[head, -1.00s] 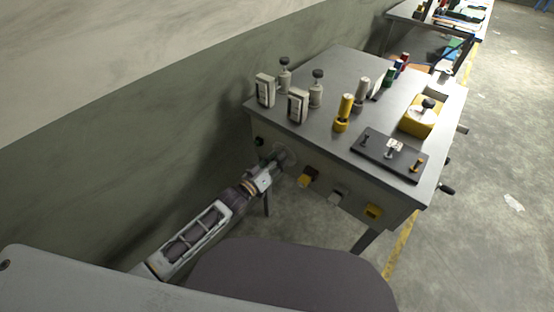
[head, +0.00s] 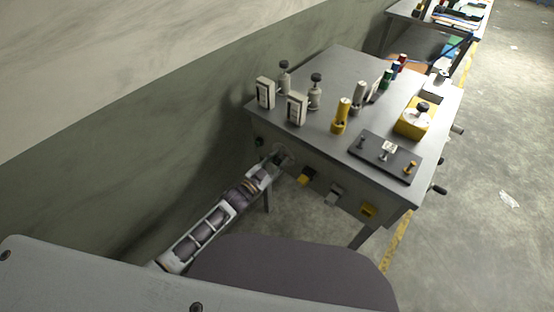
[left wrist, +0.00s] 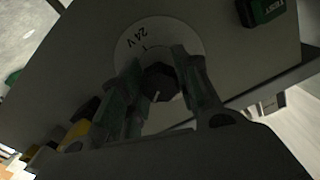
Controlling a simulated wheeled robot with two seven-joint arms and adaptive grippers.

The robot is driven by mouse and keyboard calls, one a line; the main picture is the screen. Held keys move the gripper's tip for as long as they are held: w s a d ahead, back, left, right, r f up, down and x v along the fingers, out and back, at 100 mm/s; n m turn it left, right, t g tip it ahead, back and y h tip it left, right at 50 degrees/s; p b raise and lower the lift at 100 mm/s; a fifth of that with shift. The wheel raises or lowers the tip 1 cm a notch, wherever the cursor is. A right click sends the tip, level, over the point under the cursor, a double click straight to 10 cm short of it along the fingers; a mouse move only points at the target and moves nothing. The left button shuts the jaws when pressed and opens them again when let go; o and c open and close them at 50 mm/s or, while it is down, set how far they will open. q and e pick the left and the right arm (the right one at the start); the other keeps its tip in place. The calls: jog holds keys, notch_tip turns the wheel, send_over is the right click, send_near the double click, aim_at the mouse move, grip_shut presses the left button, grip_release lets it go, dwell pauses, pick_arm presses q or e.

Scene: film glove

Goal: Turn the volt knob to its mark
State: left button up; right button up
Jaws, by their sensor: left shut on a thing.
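The volt knob (left wrist: 158,82) is dark, with a white pointer line on its face. It sits on a pale round dial (left wrist: 128,46) that carries "24 V" lettering and a short dark mark. In the left wrist view the pointer line lies toward the lower side of the knob, away from that mark. My left gripper (left wrist: 160,88) is shut on the knob, one finger on each side. In the head view my left gripper (head: 275,161) is at the dial (head: 286,155) on the bench's front panel, and it hides the knob. My right gripper is not in view.
A green button block labelled "TEST" (left wrist: 266,10) is near the dial. Yellow and dark blocks (head: 307,175) line the panel to the right. The grey bench top (head: 325,75) holds posts, spools and a dark plate (head: 370,158). A wall stands close on the left.

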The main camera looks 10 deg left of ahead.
pick_arm(q)
jog(key=m, duration=0.7)
jog(key=m+b, duration=0.1)
jog(key=m, duration=0.3)
jog(key=shift+f, duration=0.15)
jog(key=m, duration=0.2)
jog(key=shift+m+b, duration=0.4)
jog(key=m+b, duration=0.3)
jog(key=m, duration=0.5)
jog(key=shift+f+b, duration=0.1)
jog(key=shift+b, duration=0.3)
jog(key=shift+m+b, duration=0.45)
jog(key=shift+m, duration=0.95)
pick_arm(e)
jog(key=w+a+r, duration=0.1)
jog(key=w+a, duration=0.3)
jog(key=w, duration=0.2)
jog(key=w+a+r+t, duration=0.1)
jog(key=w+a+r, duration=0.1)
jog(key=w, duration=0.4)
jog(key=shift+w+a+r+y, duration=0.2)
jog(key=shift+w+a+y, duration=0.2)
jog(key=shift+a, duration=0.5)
